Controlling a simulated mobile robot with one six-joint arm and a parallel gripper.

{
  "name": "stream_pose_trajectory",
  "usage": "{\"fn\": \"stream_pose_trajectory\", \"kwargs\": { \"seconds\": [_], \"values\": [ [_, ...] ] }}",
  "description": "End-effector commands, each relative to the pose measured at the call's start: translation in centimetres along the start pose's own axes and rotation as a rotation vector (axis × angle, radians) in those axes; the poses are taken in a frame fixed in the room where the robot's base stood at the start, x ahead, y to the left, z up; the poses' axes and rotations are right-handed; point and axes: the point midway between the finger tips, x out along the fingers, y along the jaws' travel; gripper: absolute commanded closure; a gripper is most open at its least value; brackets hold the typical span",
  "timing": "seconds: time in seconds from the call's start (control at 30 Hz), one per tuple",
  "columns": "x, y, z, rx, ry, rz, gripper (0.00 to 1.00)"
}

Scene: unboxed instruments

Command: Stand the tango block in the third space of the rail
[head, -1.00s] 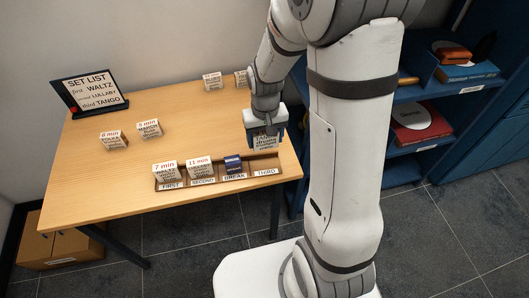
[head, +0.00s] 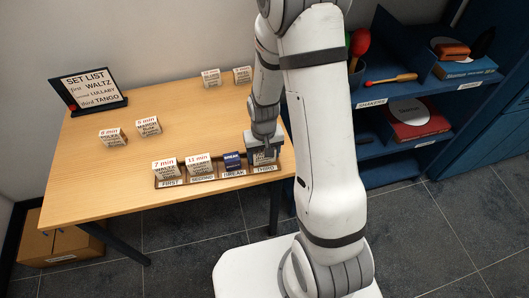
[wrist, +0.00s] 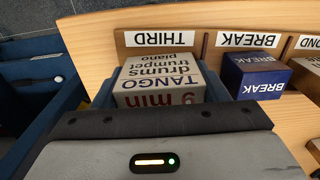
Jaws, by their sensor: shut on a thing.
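The tango block (wrist: 160,82), white with "TANGO drums trumpet piano 9 min" on it, is between the jaws of my gripper (head: 263,152). My gripper is shut on it. In the head view the block (head: 264,157) is at the rail's right end, at the space marked THIRD. In the wrist view the THIRD label (wrist: 159,38) is just beyond the block. The rail (head: 216,178) holds the waltz block (head: 165,170) at FIRST, another white block (head: 199,166) at SECOND and a blue BREAK block (head: 233,161). Whether the tango block touches the rail's floor is hidden.
The blue BREAK block (wrist: 255,76) stands close beside my gripper in the wrist view. Two white blocks stand at the table's left, two at the back. A set list sign (head: 88,91) is at back left. A blue shelf (head: 400,130) stands to the right.

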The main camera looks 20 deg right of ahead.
Motion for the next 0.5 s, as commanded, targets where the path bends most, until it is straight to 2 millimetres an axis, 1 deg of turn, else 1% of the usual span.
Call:
{"fn": "stream_pose_trajectory", "kwargs": {
  "seconds": [0.17,0.2,0.43,0.5],
  "values": [
    [0.46,0.03,0.00,0.001,0.000,0.000,0.56],
    [0.37,0.03,0.00,0.001,0.000,0.000,0.31],
    [0.30,0.05,0.01,0.001,0.000,0.000,0.13],
    [0.30,0.06,0.01,0.001,0.000,0.000,0.11]
  ]
}}
